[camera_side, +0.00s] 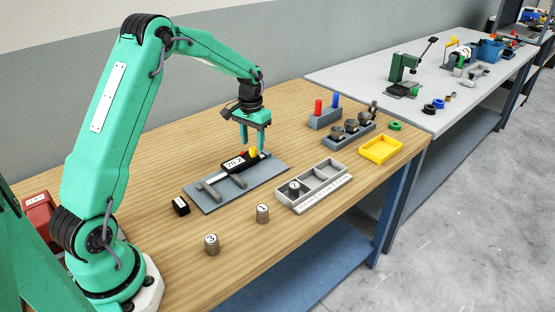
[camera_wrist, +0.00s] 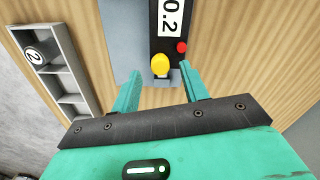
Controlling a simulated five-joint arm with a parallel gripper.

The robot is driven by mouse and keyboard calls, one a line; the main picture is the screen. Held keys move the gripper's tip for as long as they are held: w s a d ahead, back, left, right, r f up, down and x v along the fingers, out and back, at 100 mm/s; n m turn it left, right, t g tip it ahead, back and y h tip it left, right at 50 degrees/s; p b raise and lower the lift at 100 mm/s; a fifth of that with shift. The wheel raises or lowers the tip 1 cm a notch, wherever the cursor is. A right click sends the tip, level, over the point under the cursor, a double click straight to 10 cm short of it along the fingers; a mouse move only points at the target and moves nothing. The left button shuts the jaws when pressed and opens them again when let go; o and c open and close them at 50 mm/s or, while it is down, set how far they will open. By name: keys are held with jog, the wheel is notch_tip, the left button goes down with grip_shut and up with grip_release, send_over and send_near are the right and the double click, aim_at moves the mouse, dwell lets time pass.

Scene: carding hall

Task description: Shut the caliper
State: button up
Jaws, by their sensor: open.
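The caliper lies on a blue-grey plate (camera_side: 268,175) on the wooden bench. Its dark slider (camera_side: 240,164) carries a white display, partly legible as ending in 0.2. Its two grey jaws (camera_side: 209,190) stand apart, with a gap between them. A yellow knob (camera_wrist: 160,65) and a red button (camera_wrist: 182,47) sit at the slider's end nearest my gripper. My gripper (camera_wrist: 160,76) is open and empty, pointing down. In the wrist view the yellow knob shows between its fingertips; contact cannot be told. In the side view my gripper (camera_side: 255,146) is over that end.
A grey compartment tray (camera_side: 323,190) holds a weight marked 2. Weights marked 1 (camera_side: 262,213) and 3 (camera_side: 211,244) and a black block (camera_side: 181,206) stand near the plate. A yellow tray (camera_side: 381,150) and a rack with red and blue pegs (camera_side: 325,118) are farther right.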

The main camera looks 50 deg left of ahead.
aim_at(234, 166)
jog(key=shift+f, duration=1.1)
jog(key=shift+c, duration=0.3)
grip_shut()
jog(key=shift+s, duration=3.8)
jog(key=shift+o, duration=0.3)
grip_release()
jog(key=shift+w, duration=0.1)
